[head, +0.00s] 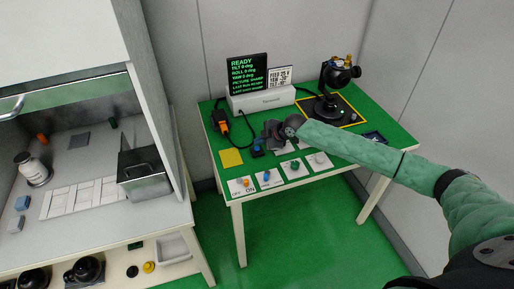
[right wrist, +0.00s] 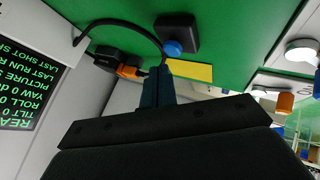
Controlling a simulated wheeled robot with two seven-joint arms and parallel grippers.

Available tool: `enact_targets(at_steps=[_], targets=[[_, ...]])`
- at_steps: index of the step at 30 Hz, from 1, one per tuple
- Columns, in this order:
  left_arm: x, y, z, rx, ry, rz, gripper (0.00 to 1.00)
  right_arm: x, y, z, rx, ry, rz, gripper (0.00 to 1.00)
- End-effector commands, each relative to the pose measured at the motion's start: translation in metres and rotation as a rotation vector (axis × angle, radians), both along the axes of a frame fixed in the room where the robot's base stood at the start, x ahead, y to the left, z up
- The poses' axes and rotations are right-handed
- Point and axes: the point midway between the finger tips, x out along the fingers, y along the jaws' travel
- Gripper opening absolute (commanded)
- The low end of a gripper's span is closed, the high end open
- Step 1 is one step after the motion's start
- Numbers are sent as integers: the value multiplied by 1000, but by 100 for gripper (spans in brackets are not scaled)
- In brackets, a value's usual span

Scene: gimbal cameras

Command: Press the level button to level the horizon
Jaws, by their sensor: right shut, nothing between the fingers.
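A black box with a round blue button (head: 257,142) stands on the green table near its left side, beside a yellow square. I cannot read a label on it. The blue button (right wrist: 173,48) also shows in the right wrist view, beyond my fingertips. My right gripper (head: 268,133) is just right of and above the box in the head view; its shut, empty fingers (right wrist: 157,80) point toward the button and look apart from it. A black screen (head: 247,73) reads READY, with tilt, roll and yaw at 0 deg. The camera on its gimbal (head: 338,75) stands at the back right. My left gripper is not in view.
White cards with knobs and switches (head: 265,178) line the table's front edge. A white console (head: 262,98) stands at the back, with an orange-and-black device (head: 223,122) and cable on the left. A yellow square (head: 231,158) lies flat. Another bench (head: 95,215) stands left.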

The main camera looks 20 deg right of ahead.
Motion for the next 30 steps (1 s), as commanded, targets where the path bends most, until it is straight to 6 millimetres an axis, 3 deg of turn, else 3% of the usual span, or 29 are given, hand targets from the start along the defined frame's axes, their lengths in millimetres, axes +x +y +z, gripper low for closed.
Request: enact_targets(at_steps=[16,30], targets=[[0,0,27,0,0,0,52,0,0,46,0,-2,1,0],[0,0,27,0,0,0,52,0,0,47,0,0,0,0]])
